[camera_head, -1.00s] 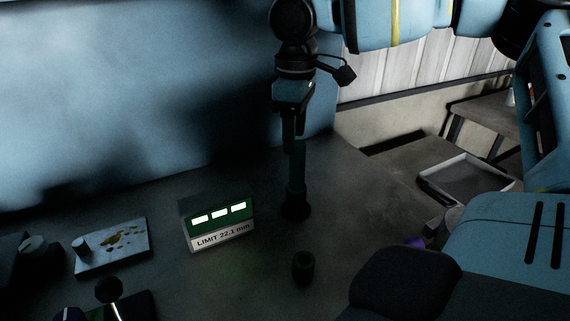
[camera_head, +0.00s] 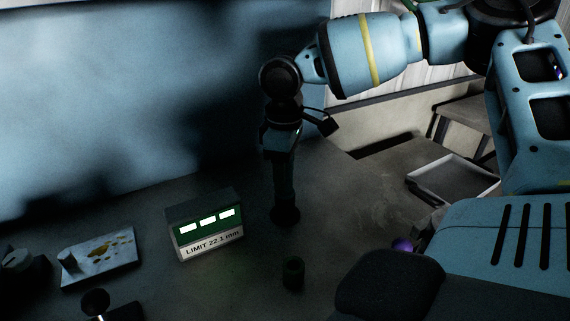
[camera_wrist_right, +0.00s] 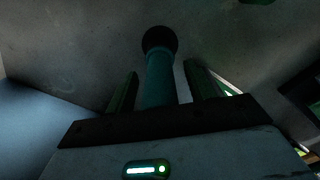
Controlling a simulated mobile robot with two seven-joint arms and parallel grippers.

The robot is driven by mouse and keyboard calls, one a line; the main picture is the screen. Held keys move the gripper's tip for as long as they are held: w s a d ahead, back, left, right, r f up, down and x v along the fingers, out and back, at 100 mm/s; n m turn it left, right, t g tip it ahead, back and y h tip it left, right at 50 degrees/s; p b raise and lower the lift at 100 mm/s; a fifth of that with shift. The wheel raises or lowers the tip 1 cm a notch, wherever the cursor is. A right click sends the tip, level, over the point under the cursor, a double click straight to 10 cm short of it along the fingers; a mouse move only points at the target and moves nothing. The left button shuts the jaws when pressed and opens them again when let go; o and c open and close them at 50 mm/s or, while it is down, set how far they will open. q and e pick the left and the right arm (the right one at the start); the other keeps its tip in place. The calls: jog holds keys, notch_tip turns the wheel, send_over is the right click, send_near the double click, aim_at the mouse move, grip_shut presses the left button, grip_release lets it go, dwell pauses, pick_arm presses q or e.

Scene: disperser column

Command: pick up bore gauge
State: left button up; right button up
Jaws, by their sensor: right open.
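The bore gauge appears to be the upright teal rod with a round black lower end (camera_head: 286,215), standing on the dark bench top. My right gripper (camera_head: 283,188) points straight down over it, and its fingers overlap the rod in the head view. In the right wrist view the teal rod (camera_wrist_right: 160,76) runs between the two fingers of the right gripper (camera_wrist_right: 158,88), with a visible gap on each side. The right gripper is open. The rod's upper part is hidden by the gripper. My left gripper is not in view.
A box reading LIMIT 22.1 mm (camera_head: 206,226) stands just left of the gripper. A small dark ring-like cylinder (camera_head: 293,272) sits in front. A stained plate (camera_head: 100,258) lies left. A shallow tray (camera_head: 455,180) is at right. Bench between rod and tray is clear.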

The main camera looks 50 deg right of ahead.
jog(key=c, duration=1.1)
jog(key=shift+o, duration=0.2)
jog(key=shift+r, duration=0.15)
